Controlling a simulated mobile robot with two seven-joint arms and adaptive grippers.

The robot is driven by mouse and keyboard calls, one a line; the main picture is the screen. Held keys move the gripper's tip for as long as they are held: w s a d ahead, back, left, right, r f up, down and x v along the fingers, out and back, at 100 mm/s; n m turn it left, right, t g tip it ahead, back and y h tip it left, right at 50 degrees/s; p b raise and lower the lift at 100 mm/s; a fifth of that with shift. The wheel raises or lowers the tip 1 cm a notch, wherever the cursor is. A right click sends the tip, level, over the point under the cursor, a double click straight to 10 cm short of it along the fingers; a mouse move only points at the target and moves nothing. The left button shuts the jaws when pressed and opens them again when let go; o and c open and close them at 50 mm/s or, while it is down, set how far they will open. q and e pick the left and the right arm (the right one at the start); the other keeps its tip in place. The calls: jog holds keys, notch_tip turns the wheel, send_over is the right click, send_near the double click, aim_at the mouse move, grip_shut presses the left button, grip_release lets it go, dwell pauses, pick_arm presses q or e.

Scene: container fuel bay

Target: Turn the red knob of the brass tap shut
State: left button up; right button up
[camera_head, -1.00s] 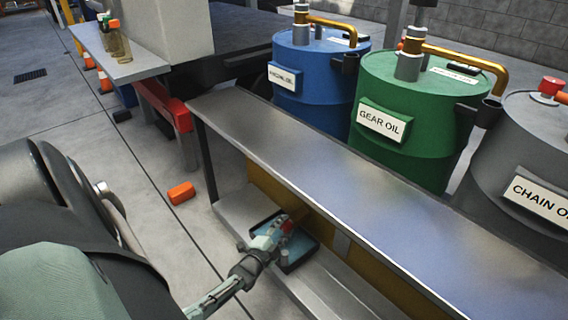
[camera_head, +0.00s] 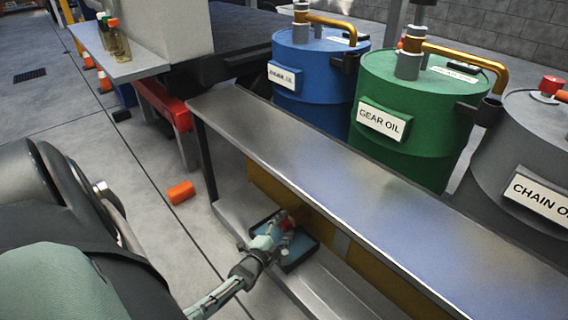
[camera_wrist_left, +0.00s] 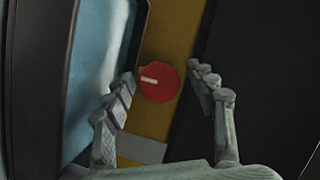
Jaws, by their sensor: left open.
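The red knob (camera_wrist_left: 160,84) is a round disc with a short white bar, lying nearly sideways in the left wrist view. It sits in front of a yellow-brown surface. My left gripper (camera_wrist_left: 164,77) is open, with one finger on each side of the knob and a visible gap on both sides in the picture. In the head view the left gripper (camera_head: 278,237) is low under the grey bench, by the red knob (camera_head: 290,224). The brass tap body behind the knob is mostly hidden. My right gripper is not in view.
A dark tray with a blue inside (camera_head: 302,258) lies on the lower shelf (camera_head: 232,212) below. The bench top (camera_head: 300,160) overhangs the gripper. Blue (camera_head: 315,75), green (camera_head: 405,145) and grey drums (camera_head: 520,160) stand behind. An orange block (camera_head: 181,193) lies on the floor.

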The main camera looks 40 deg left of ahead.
pick_arm(q)
jog(key=v, duration=1.2)
dwell(0.3)
